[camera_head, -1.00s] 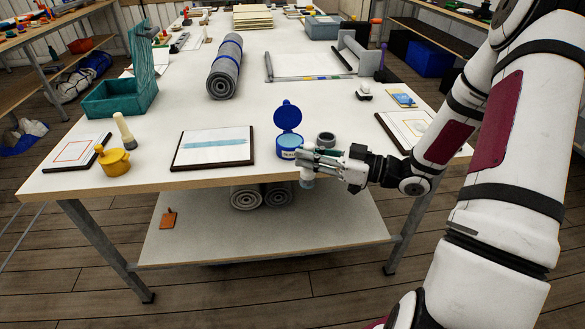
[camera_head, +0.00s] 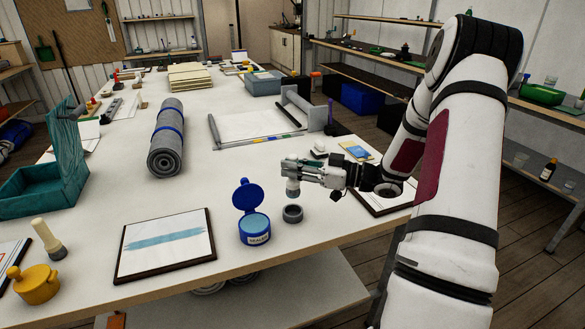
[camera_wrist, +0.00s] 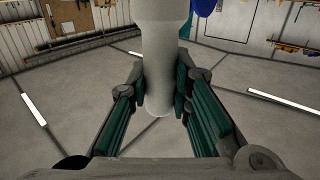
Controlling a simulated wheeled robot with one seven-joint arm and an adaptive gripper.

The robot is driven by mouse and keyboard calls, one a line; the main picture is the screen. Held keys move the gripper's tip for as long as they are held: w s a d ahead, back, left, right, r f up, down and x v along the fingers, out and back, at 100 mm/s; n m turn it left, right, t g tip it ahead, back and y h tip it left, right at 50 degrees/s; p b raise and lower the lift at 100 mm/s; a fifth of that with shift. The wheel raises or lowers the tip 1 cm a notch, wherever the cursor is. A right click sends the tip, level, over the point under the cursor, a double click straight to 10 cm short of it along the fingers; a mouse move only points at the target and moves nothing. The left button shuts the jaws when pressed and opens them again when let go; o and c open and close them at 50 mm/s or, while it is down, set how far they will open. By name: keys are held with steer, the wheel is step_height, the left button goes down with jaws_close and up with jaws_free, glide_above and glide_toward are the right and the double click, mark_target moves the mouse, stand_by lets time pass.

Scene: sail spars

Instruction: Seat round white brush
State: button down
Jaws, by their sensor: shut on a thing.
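My gripper (camera_head: 297,172) is shut on the round white brush (camera_head: 292,187), whose lower end hangs below the fingers in the head view. In the wrist view the white brush (camera_wrist: 163,60) stands between the teal finger pads. The gripper and brush are above the table, just beyond a dark grey round ring or cup (camera_head: 292,214). The brush looks apart from the ring and roughly upright. The fingers hide part of the brush.
A blue open-lidded jar (camera_head: 254,231) stands left of the ring. A framed panel with a blue stripe (camera_head: 165,245), a yellow pot (camera_head: 36,285) and another brush (camera_head: 48,240) lie further left. A grey roll (camera_head: 167,138) and a framed sheet (camera_head: 250,124) are behind.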

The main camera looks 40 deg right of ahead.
mark_target(294, 190)
steer(key=shift+r+p, duration=0.1)
steer(key=shift+p, duration=0.5)
steer(key=shift+f+b, duration=0.7)
steer(key=shift+f, duration=1.7)
steer(key=shift+r+p, duration=0.1)
steer(key=shift+p, duration=0.6)
steer(key=shift+f+b, duration=0.3)
steer(key=shift+f, duration=1.35)
steer(key=c, duration=1.4)
jaws_free()
steer(key=shift+o, duration=0.2)
